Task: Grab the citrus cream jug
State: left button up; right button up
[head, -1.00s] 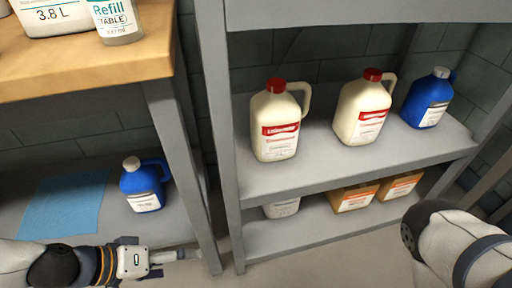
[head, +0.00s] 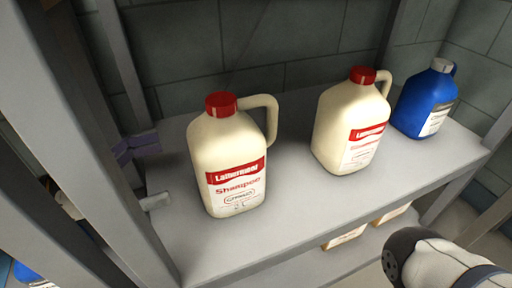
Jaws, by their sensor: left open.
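A cream jug (head: 228,165) with a red cap, a handle on its right and a red label reading "Shampoo" stands upright on the shelf. The small boxed word on its label looks like "Citrus" but is blurry. A similar cream jug (head: 350,125) with a red cap stands to its right; its small print is unreadable. My left gripper (head: 157,171) is open and empty, just left of the nearer jug and apart from it. A shelf post hides part of my left arm. My right arm shows at the lower right, with its gripper out of view.
A blue jug (head: 425,100) with a grey cap stands at the right end of the grey shelf (head: 300,225). Boxes (head: 345,237) show on the level below. A wide grey post (head: 80,130) stands at the left. The shelf front is clear.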

aim_at(228, 145)
pick_arm(q)
jog(key=x, duration=0.4)
jog(key=b+x, duration=0.1)
jog(key=x, duration=0.6)
jog(key=shift+d+r, duration=0.35)
jog(key=shift+r, duration=0.05)
jog(key=c, duration=0.9)
